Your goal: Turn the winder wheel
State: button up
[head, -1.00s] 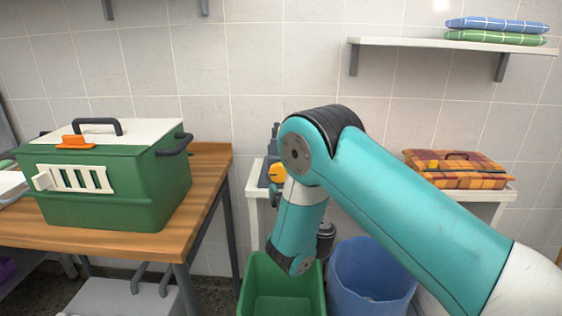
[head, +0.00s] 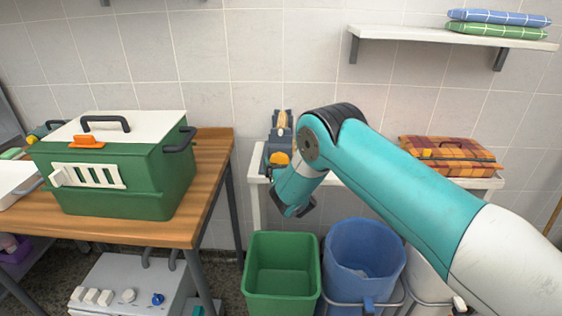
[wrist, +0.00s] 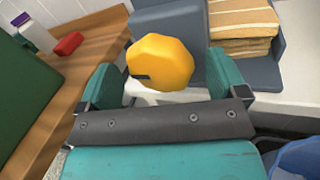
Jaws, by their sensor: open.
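In the wrist view the wheel (wrist: 160,62) sits in the gap between the two teal fingers of my gripper (wrist: 166,78). The jaws are open, with a gap showing on the right side of the wheel; contact on the left is unclear. Striped tan towelling (wrist: 240,25) lies in the grey winder body. In the head view my wrist partly hides the wheel's lower side.
A green carrier with a white lid (head: 120,185) stands on the wooden table (head: 205,200) at left. A green bin (head: 282,275) and a blue bin (head: 365,250) stand below the shelf. An orange plaid case (head: 450,160) lies at the shelf's right.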

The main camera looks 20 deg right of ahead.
jog(key=shift+w, duration=0.2)
jog(key=c, duration=0.9)
jog(key=shift+c, duration=0.2)
jog(key=shift+f+b, duration=0.15)
jog(key=shift+b, duration=0.45)
